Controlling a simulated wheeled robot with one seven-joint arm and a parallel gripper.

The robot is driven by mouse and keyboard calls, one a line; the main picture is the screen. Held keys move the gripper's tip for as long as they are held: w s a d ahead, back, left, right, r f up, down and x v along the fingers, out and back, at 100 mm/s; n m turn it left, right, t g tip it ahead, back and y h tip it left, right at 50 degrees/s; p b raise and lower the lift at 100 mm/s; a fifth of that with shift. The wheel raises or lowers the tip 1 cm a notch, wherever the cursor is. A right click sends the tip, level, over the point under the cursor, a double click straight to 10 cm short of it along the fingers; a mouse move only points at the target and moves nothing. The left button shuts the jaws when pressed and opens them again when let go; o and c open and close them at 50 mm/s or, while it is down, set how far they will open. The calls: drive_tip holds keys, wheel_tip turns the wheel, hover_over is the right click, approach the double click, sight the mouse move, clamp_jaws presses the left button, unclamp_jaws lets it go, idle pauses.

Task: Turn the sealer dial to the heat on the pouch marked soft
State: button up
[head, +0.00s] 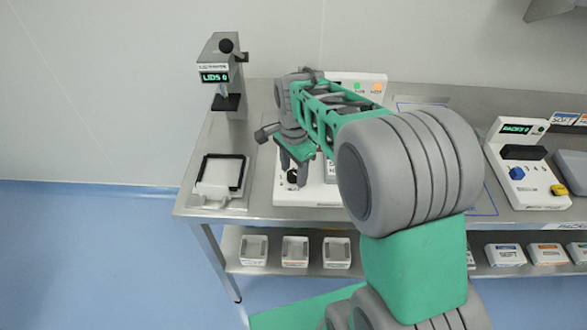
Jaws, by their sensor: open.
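My gripper (294,163) is open and points down over the front left of a white machine (318,194), just above or at a black knob (292,178); contact cannot be told. My arm hides much of that machine. On the right stands another white machine (517,150) with a green display that seems to read PACKS 0, a dark bar, a blue dial (517,173) beside printed numbers and a yellow button (558,189). No label names either as the sealer. A card (563,118) reading SOFT stands at the far right; any heat on it is too small to read.
A grey press (222,66) with a LIDS 0 display stands at the back left, with a black-framed tray (220,175) in front. White boxes (295,251) and labelled packs (506,255) lie on the lower shelf.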

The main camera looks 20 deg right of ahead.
drive_tip(key=shift+c, duration=0.4)
clamp_jaws()
drive_tip(key=shift+n, duration=0.3)
drive_tip(key=n, duration=0.5)
drive_tip(key=n+b, duration=0.1)
drive_tip(key=n, duration=0.5)
drive_tip(key=shift+w+n, duration=0.1)
drive_tip(key=shift+n, duration=0.3)
drive_tip(key=n, duration=0.5)
drive_tip(key=n+b, duration=0.1)
drive_tip(key=n, duration=0.5)
drive_tip(key=shift+r, duration=0.1)
drive_tip(key=shift+n, duration=0.3)
